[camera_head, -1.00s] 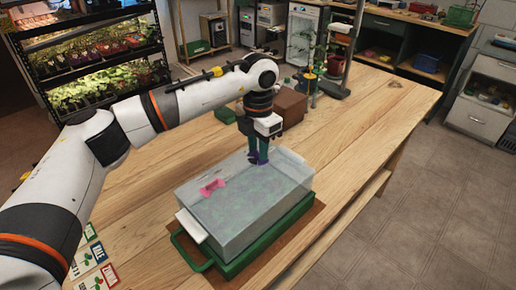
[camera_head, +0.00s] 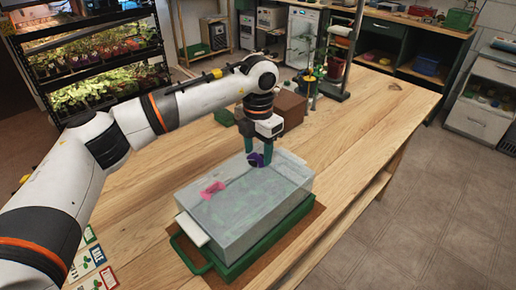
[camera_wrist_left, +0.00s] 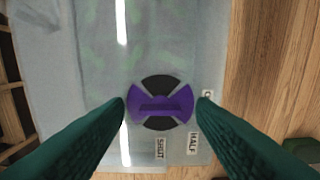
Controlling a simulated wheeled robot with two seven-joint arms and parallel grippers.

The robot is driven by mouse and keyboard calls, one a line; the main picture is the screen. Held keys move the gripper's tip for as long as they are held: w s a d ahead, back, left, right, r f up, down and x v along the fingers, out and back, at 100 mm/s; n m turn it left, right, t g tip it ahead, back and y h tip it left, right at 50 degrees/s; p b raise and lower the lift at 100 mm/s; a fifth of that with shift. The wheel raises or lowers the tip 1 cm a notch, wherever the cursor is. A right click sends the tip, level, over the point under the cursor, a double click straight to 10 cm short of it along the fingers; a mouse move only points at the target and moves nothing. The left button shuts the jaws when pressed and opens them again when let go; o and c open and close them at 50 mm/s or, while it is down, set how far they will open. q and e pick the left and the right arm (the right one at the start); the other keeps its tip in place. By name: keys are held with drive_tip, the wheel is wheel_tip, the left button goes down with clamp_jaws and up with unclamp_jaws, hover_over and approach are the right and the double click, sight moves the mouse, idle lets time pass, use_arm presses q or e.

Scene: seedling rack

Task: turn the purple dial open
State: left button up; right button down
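The purple dial (camera_head: 256,161) is on the far end of the clear, box-shaped lid (camera_head: 240,205). In the wrist view the dial (camera_wrist_left: 160,103) is round, with purple and black sectors and a raised purple bar lying level in the picture. Labels SHUT (camera_wrist_left: 159,148) and HALF (camera_wrist_left: 193,143) stand below and lower right of it. A third label at the right is mostly hidden by a finger; only an O shows. My left gripper (camera_head: 259,155) points down over the dial, its green fingers apart on either side with small gaps. My right gripper is out of view.
The lid sits on a green tray (camera_head: 220,268) on the wooden table (camera_head: 360,120). A pink piece (camera_head: 211,190) shows at the lid's near left. A brown box (camera_head: 290,108) stands behind my gripper. Seed packets (camera_head: 92,262) lie at the lower left. The table to the right is clear.

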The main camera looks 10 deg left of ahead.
sight(258, 155)
use_arm(q)
wheel_tip(258, 155, up, 12)
drive_tip(key=b, duration=0.1)
idle(0.5)
